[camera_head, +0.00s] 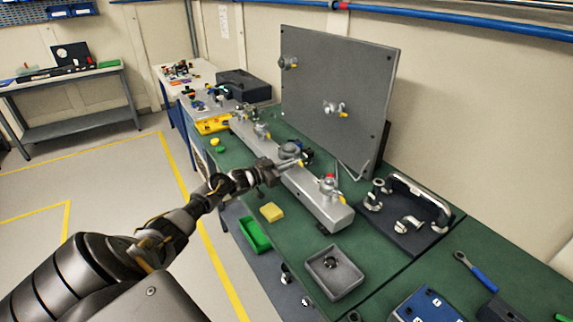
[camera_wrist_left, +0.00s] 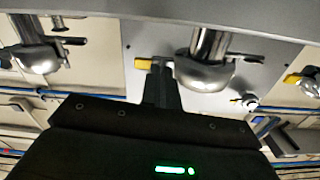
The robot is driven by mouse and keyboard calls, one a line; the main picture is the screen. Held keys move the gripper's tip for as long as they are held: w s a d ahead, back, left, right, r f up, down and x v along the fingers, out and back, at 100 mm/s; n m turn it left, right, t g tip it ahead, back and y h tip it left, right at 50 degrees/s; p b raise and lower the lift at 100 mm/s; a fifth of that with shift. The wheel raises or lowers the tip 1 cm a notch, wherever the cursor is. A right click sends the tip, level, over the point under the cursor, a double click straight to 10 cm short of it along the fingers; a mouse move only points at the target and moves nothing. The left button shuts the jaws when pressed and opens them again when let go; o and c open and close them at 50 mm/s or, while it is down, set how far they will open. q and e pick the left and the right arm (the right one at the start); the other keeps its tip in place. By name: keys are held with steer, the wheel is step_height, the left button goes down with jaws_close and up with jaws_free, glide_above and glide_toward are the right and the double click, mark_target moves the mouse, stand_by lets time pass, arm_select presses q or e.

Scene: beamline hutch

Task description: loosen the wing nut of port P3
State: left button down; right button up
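A long silver manifold (camera_head: 313,196) lies on the green bench and carries several ports with yellow-tipped wing nuts; I cannot read which is P3. My left gripper (camera_head: 272,170) is at the near side of a domed middle port (camera_head: 290,151). In the left wrist view, the narrow fingers (camera_wrist_left: 163,72) look closed together, with their tips at the yellow-tipped wing (camera_wrist_left: 143,64) beside a silver dome (camera_wrist_left: 207,73). Whether they clamp the wing or only touch it is hidden. Another port (camera_wrist_left: 38,58) is at the left there. My right gripper is not in view.
A grey upright panel (camera_head: 335,75) stands behind the manifold. A red-topped port (camera_head: 329,184) rises at its near end. A yellow block (camera_head: 271,212), a green bin (camera_head: 255,235), a grey tray (camera_head: 334,284) and a dark handled fixture (camera_head: 405,238) are around it.

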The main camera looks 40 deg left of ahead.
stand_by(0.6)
arm_select(q)
steer(key=c, duration=1.6)
jaws_free()
steer(key=shift+c, duration=0.2)
